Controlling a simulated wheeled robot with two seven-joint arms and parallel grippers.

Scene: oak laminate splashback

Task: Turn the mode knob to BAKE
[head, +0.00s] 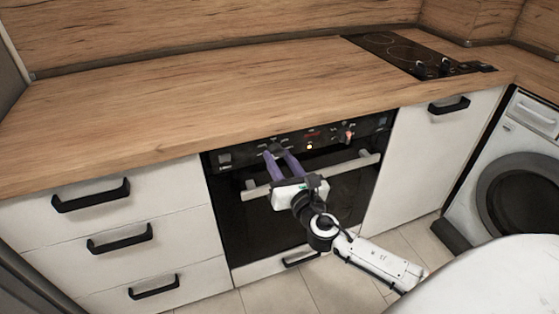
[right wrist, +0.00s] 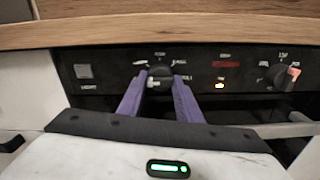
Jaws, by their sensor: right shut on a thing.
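The oven's black control panel (head: 235,157) runs under the counter edge. The mode knob (right wrist: 159,76) is a dark round knob on the panel's left part, with small printed labels around it. My right gripper (right wrist: 159,84) has its two purple fingers on either side of this knob and is shut on it. In the head view the right gripper (head: 278,153) reaches the panel from below, and its fingers mostly hide the knob. The knob's pointer and the full labels are too small or covered to read. My left gripper is not in view.
A red display (right wrist: 226,64) and a lit lamp (right wrist: 220,85) lie between the knobs. The oven handle (head: 352,164) crosses below the panel.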

